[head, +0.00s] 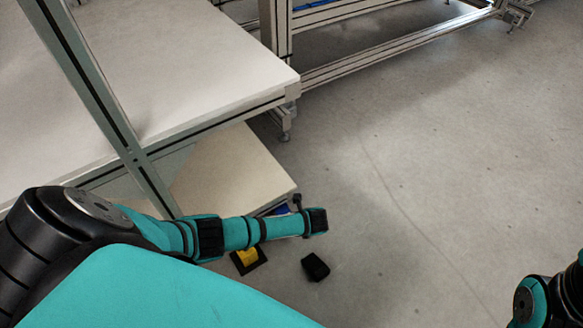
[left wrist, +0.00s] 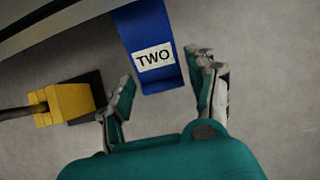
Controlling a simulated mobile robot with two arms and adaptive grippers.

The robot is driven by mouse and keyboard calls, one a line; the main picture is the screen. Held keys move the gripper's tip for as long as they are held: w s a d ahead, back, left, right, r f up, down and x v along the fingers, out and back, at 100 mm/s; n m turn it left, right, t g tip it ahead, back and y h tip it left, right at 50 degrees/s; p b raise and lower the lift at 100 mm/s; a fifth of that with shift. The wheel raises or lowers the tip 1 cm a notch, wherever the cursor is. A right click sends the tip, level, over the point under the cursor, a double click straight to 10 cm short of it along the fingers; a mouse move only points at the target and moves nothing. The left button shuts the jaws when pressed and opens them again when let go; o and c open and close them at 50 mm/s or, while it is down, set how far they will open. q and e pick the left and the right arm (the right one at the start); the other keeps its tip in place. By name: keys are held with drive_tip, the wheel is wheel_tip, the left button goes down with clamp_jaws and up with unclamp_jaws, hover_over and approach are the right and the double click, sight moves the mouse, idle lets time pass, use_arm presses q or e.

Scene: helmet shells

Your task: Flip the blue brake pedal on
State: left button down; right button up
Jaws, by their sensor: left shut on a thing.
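The blue brake pedal (left wrist: 150,45) carries a white label reading TWO. In the left wrist view it comes down from the top edge, and its lower end lies between the fingers of my left gripper (left wrist: 165,85). The fingers are spread to its width, one on each side, and the gripper is shut on it. In the head view only a sliver of blue (head: 281,209) shows behind my left arm, by the edge of the low board. The left gripper itself is not clear there. My right arm shows at the lower right, but its gripper is out of frame.
A yellow block (left wrist: 70,103) on a black base sits left of the pedal; it also shows in the head view (head: 247,256). A black object (head: 315,267) lies on the floor nearby. A white table (head: 200,65) with metal framing is above. The right floor is clear.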

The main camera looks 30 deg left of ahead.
use_arm(q)
drive_tip(key=shift+s+a+f, duration=0.1)
drive_tip(key=shift+a, duration=0.05)
drive_tip(key=c, duration=0.5)
unclamp_jaws()
drive_tip(key=v, duration=1.2)
